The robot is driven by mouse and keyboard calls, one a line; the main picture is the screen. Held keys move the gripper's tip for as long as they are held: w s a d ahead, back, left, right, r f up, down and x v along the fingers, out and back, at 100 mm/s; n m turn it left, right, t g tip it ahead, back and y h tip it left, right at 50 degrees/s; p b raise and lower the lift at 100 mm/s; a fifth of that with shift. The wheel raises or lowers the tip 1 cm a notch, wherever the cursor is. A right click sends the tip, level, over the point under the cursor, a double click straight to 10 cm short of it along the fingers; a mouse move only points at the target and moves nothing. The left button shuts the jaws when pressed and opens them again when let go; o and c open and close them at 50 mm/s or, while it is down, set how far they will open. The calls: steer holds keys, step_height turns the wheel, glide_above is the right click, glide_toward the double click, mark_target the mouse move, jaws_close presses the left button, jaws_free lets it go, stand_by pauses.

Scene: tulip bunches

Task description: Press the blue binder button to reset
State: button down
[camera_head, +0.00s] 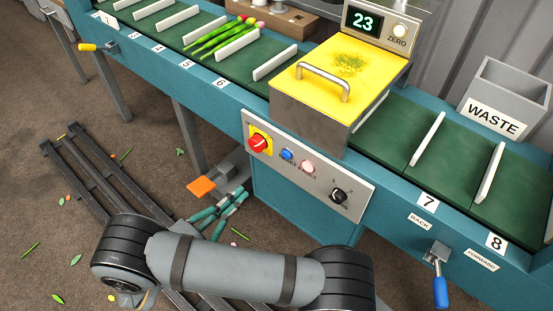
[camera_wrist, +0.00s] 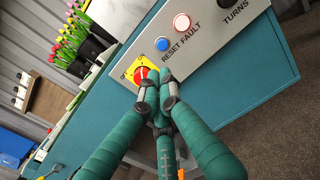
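The blue button (camera_head: 287,154) is on the grey control panel (camera_head: 353,209), between a red switch and a pale, red-ringed fault button. In the wrist view the blue button (camera_wrist: 162,44) is above the fingertips, by the word RESET, uncovered. My gripper (camera_head: 242,191) is below and left of the panel in the head view. Its green-sleeved fingers come together at the tips and hold nothing visible. In the wrist view my gripper (camera_wrist: 154,78) overlaps the lower edge of the red switch (camera_wrist: 142,73); I cannot tell the gap, but it looks apart from the panel.
The fault button (camera_wrist: 181,22) is close beside the blue one. A black turns dial (camera_head: 338,196) is further right. The yellow-lidded box (camera_head: 345,80) stands above the panel; its display reads 23. A blue-handled lever (camera_head: 440,285) sticks out at right. Dark metal rails (camera_head: 100,190) lie on the floor.

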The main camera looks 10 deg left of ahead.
mark_target(282, 154)
steer(key=shift+n, duration=0.5)
steer(key=x, duration=1.4)
steer(key=shift+a+b, duration=0.1)
steer(key=shift+b, duration=0.2)
